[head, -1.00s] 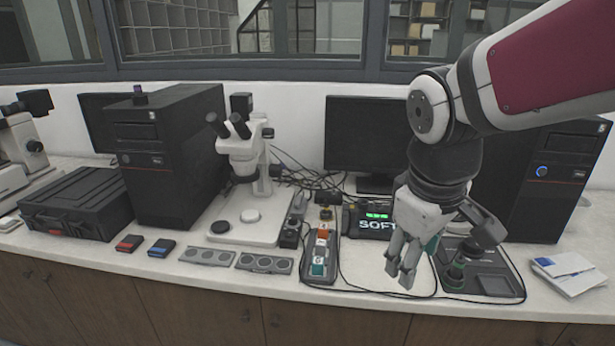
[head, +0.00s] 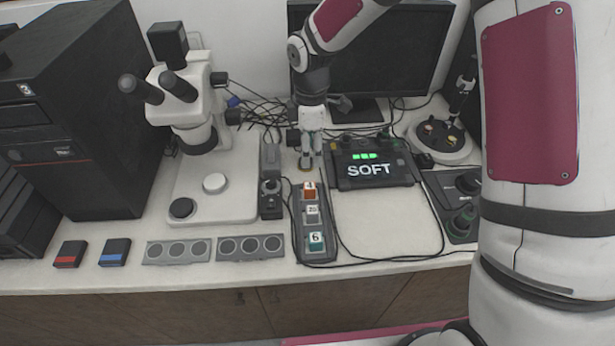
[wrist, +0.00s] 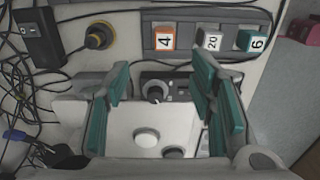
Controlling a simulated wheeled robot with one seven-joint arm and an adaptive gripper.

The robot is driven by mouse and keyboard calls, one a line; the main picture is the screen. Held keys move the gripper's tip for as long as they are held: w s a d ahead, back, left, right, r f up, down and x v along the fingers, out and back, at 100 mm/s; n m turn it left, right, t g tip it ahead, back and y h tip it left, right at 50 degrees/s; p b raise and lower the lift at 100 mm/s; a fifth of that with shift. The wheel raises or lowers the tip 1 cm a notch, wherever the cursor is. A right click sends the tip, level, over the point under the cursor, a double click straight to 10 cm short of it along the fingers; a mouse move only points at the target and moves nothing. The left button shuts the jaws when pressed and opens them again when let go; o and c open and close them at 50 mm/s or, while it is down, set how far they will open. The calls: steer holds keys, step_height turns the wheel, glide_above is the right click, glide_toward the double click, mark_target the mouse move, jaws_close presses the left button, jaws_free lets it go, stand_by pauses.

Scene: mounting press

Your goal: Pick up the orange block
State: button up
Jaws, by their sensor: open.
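The orange block (head: 309,194), labelled 4, sits at the far end of a dark narrow tray (head: 327,256), in line with a whitish block (head: 312,212) labelled 20 and a teal block (head: 316,240) labelled 6. In the wrist view the orange block (wrist: 164,40) is at the upper middle, beyond the fingertips. My gripper (head: 310,163) points down just behind the tray's far end, apart from the orange block. In the wrist view my gripper (wrist: 160,80) shows spread teal-padded fingers with nothing held between them.
A white microscope (head: 182,105) stands left of the tray. A box with a SOFT display (head: 370,172) is close on the right. A monitor (head: 375,60) and loose cables are behind.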

mark_target(311, 185)
step_height(311, 185, down, 8)
steer(key=shift+s+f+p, duration=0.1)
steer(key=shift+p, duration=0.4)
steer(key=f, duration=0.1)
steer(key=f+p, duration=0.1)
steer(key=f, duration=0.2)
steer(key=shift+s+d+f+p, duration=0.15)
steer(key=shift+s+f+p, duration=0.1)
steer(key=shift+s+p, duration=0.1)
steer(key=shift+f, duration=0.35)
steer(key=shift+w, duration=0.1)
jaws_close()
